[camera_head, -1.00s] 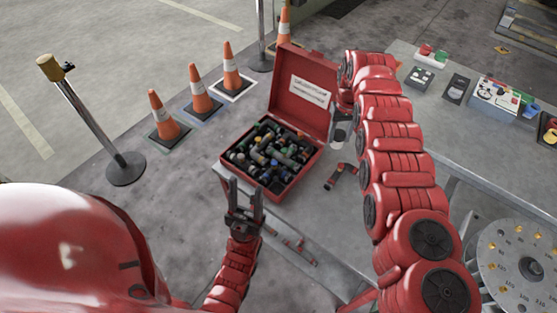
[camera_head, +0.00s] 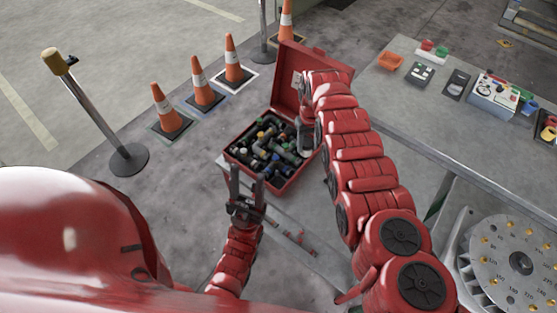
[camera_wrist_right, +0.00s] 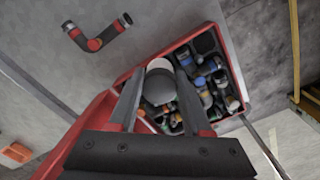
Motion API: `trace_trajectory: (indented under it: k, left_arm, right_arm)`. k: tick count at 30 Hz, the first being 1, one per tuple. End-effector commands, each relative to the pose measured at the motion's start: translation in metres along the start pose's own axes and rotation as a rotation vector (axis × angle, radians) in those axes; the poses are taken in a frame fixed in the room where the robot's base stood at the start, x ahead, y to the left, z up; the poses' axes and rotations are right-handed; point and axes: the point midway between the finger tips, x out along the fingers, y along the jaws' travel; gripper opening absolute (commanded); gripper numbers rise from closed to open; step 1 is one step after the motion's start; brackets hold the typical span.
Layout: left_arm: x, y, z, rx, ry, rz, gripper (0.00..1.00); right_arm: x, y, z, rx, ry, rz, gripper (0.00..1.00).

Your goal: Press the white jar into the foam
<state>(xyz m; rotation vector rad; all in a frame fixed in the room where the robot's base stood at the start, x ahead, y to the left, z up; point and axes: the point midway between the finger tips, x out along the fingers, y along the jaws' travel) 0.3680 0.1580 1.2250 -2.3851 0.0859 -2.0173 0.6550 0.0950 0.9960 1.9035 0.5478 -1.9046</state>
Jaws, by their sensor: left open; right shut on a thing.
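The white jar (camera_wrist_right: 159,66) is between the fingers of my right gripper (camera_wrist_right: 160,88); its white rim and grey end show in the right wrist view. In the head view my right gripper (camera_head: 306,128) is at the right side of the open red case (camera_head: 272,186), and the jar is mostly hidden there. The wrist view shows the jar over the case (camera_wrist_right: 182,40), at its edge; I cannot tell its height. The case is full of dark fittings with coloured ends, and the foam is hard to make out. My left gripper (camera_head: 248,185) is open and empty in front of the case.
A red-and-black elbow pipe (camera_wrist_right: 97,38) lies on the table beside the case. The raised lid (camera_head: 290,72) stands behind. An orange bin (camera_head: 390,61) and coloured parts sit on the right bench. Orange cones (camera_head: 166,110) stand on the floor at left.

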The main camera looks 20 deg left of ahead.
Motion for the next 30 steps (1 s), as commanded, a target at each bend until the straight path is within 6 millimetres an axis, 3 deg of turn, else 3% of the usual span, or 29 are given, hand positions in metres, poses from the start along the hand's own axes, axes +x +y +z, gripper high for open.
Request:
trace_trajectory:
  k: [19, 30]
  left_arm:
    - [0.032, -0.002, -0.005, 0.0, 0.0, 0.0, 0.5]
    - [0.014, -0.001, -0.002, 0.0, 0.0, 0.0, 0.5]
  right_arm:
    - [0.031, -0.091, 0.018, -0.131, -0.002, 0.0, 0.0]
    - [0.056, -0.099, 0.02, -0.139, 0.0, 0.0, 0.0]
